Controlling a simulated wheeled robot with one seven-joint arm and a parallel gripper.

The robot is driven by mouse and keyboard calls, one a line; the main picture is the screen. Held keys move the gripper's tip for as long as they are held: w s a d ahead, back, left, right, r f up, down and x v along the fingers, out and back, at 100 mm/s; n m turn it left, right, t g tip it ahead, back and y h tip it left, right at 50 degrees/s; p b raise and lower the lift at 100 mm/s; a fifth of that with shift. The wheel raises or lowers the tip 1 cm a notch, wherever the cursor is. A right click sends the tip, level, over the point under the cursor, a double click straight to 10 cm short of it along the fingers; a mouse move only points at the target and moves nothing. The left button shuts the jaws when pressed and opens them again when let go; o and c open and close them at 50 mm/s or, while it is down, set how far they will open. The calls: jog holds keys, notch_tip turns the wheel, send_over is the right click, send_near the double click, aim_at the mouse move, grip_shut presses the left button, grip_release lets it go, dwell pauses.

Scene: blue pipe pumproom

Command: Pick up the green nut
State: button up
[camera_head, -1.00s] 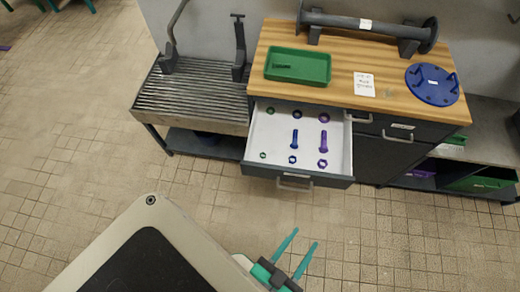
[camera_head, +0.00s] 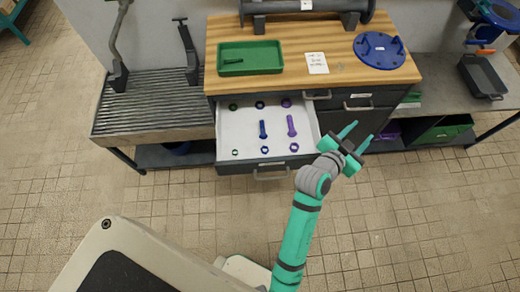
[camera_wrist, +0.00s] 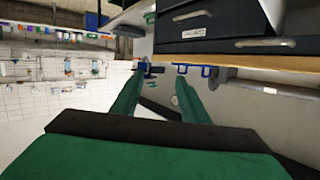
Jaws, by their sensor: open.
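The small green nut (camera_head: 235,152) lies at the front left of the open white drawer (camera_head: 222,130) in the head view. A second small green ring-shaped piece (camera_head: 233,107) lies at the drawer's back left. My gripper (camera_head: 364,130) is open and empty, to the right of the drawer and well apart from the green nut. In the wrist view my two fingers (camera_wrist: 156,95) are spread with nothing between them. The drawer's inside and the nut cannot be made out there.
The drawer also holds a blue bolt (camera_head: 263,129), a purple bolt (camera_head: 291,125) and blue and purple nuts or rings. On the wooden top stand a green tray (camera_head: 250,67) and a blue flange (camera_head: 380,50). A slatted bench (camera_head: 150,115) is at left.

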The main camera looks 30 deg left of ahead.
jog(key=w+a+r+m+g+h, duration=0.1)
jog(key=w+a+m, duration=0.1)
jog(key=w+m, duration=0.1)
jog(key=m+g+y, duration=0.6)
jog(key=m+g, duration=0.4)
jog(key=g, duration=0.3)
send_over(234, 152)
jog(key=f, duration=1.2)
jog(key=shift+w, duration=0.25)
jog(key=shift+s+f, duration=0.15)
jog(key=shift+f, duration=3.1)
jog(key=shift+a, duration=0.1)
jog(key=shift+c, duration=0.3)
jog(key=shift+s, duration=0.1)
grip_shut()
